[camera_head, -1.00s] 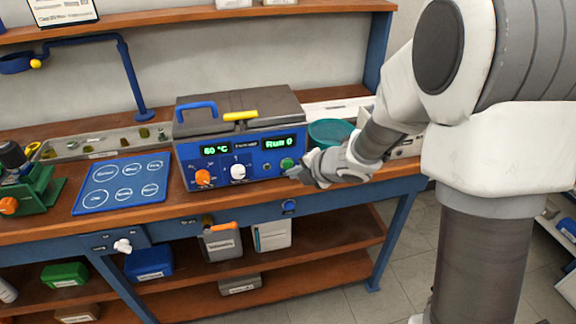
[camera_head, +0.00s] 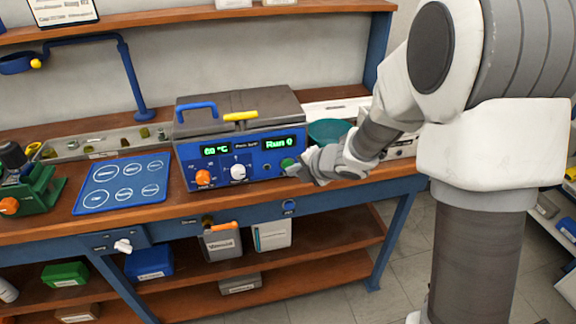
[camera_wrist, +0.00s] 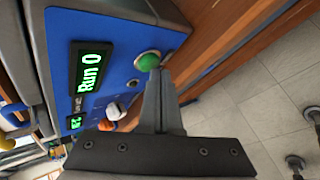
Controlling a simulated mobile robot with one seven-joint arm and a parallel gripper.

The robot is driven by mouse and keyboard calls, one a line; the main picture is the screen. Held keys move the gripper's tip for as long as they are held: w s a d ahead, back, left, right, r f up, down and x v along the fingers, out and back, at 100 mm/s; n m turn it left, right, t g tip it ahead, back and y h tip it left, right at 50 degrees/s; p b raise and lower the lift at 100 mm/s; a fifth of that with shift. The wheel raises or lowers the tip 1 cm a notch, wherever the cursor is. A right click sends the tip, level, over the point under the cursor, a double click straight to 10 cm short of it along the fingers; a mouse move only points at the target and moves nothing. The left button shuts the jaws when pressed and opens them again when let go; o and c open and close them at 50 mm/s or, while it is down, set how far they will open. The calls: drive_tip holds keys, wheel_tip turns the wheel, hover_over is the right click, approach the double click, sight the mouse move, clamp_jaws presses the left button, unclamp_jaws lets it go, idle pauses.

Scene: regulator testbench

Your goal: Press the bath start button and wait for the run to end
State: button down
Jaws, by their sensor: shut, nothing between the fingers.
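The bath (camera_head: 243,128) is a blue-fronted box with a dark lid on the bench. Its left display reads about 60 °C and its right display (camera_head: 279,144) reads "Run 0"; the wrist view shows "Run 0" too. The green start button (camera_wrist: 148,62) is at the right end of the front panel, also seen in the head view (camera_head: 287,163). My gripper (camera_wrist: 156,76) is shut and empty, its fingertips right by the green button. I cannot tell whether they touch it.
An orange knob (camera_head: 203,177) and a white knob (camera_head: 238,172) are on the same panel. A teal bowl (camera_head: 328,131) stands behind my wrist. A blue mat (camera_head: 122,184) with marked circles lies left of the bath. Open floor (camera_wrist: 245,105) shows beyond the bench edge.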

drive_tip(key=shift+w+a, duration=0.1)
drive_tip(key=shift+w, duration=0.3)
idle(0.3)
drive_tip(key=shift+s, duration=0.1)
drive_tip(key=shift+s+d, duration=0.25)
drive_tip(key=shift+s, duration=0.5)
drive_tip(key=shift+s+d+b, duration=0.25)
drive_tip(key=shift+s+b, duration=0.05)
drive_tip(key=shift+s, duration=0.5)
drive_tip(key=shift+s+d+b, duration=0.2)
drive_tip(key=shift+s+b, duration=0.05)
drive_tip(key=shift+s, duration=0.55)
drive_tip(key=shift+s+d+b, duration=0.25)
drive_tip(key=shift+s+b, duration=0.05)
drive_tip(key=shift+s, duration=0.5)
